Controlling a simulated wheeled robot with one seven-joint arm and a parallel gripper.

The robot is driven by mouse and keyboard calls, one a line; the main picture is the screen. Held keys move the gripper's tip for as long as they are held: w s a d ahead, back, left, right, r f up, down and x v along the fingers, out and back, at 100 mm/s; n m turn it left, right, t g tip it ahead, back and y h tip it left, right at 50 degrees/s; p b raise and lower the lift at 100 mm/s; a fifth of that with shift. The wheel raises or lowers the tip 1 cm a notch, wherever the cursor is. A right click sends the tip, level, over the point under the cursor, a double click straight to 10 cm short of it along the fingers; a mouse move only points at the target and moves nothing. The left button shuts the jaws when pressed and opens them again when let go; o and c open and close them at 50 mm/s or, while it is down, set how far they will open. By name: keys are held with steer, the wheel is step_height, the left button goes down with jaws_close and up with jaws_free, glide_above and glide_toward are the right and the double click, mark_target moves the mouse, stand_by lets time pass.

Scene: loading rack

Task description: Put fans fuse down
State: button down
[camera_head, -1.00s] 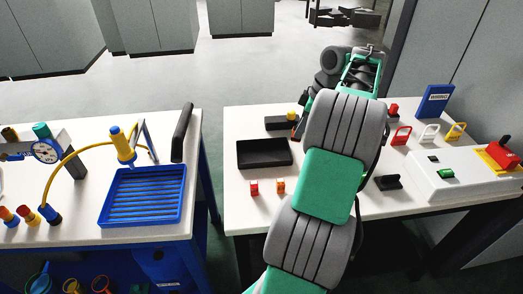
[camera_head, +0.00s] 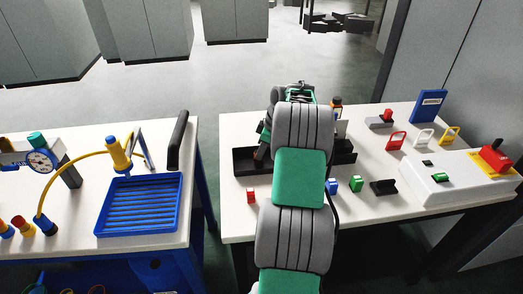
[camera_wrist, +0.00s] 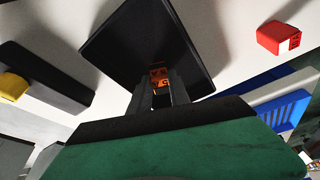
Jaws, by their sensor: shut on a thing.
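In the wrist view my gripper (camera_wrist: 160,92) is shut on a small orange fuse (camera_wrist: 158,74). The fuse has dark markings that are too small to read. Behind it is a black tray (camera_wrist: 125,40) on the white table; I cannot tell whether the fuse touches it. In the head view the left part of this tray (camera_head: 243,163) shows beside my arm.
A red fuse (camera_head: 250,196) stands in front of the tray, with a blue fuse (camera_head: 332,186) and a green fuse (camera_head: 356,184) right of my arm. A yellow-topped black block (camera_wrist: 40,80) lies beside the tray. A control box (camera_head: 440,184) is at right.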

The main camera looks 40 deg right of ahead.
steer(key=shift+f, duration=0.1)
steer(key=shift+f, duration=0.15)
steer(key=c, duration=1.2)
jaws_free()
steer(key=shift+c, duration=0.2)
